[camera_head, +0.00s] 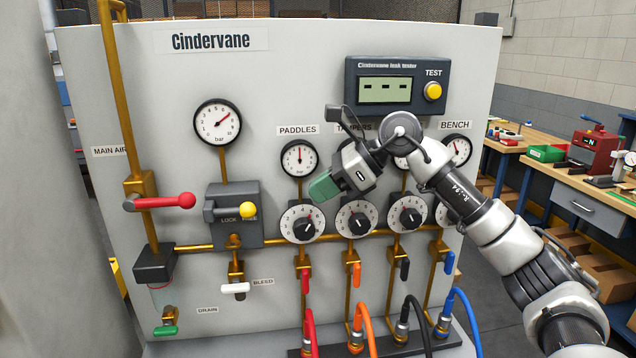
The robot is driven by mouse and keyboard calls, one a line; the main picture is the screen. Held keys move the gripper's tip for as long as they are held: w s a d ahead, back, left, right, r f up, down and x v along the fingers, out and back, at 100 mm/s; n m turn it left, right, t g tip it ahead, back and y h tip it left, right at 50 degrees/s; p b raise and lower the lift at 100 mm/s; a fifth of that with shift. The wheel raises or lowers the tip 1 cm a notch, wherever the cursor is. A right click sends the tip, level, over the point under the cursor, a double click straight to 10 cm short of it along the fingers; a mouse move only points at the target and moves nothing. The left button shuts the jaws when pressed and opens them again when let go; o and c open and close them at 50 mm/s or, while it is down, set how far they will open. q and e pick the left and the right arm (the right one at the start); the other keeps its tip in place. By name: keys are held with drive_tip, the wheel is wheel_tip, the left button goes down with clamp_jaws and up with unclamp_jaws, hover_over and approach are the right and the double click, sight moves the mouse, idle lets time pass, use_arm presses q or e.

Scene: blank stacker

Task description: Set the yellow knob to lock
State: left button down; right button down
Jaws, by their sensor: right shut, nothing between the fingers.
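The yellow knob (247,211) is on the grey lock box (236,238) at the left-middle of the panel. It sits at the right end of a grey bar, over the right-hand word, which appears to be FREE. The word LOCK is to its left. My right gripper (324,188) is in front of the panel, right of the knob and slightly higher, apart from it. Its green-tipped fingers are shut and empty, pointing left and down. My left gripper is not in view.
A red-handled lever (172,201) is left of the box, a gauge (217,122) above it and a white bleed handle (235,288) below. Several black dials (302,225) are to the right, partly behind my right arm. A tester (397,84) has a yellow TEST button.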

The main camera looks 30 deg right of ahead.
sight(244, 207)
drive_tip(key=w+a+f+p, duration=0.3)
drive_tip(key=w+a, duration=0.1)
drive_tip(key=a, duration=0.4)
drive_tip(key=shift+w+p, duration=0.4)
drive_tip(key=shift+f, duration=0.1)
drive_tip(key=a, duration=0.1)
drive_tip(key=w+a, duration=0.1)
drive_tip(key=a, duration=0.2)
drive_tip(key=shift+w+a, duration=0.25)
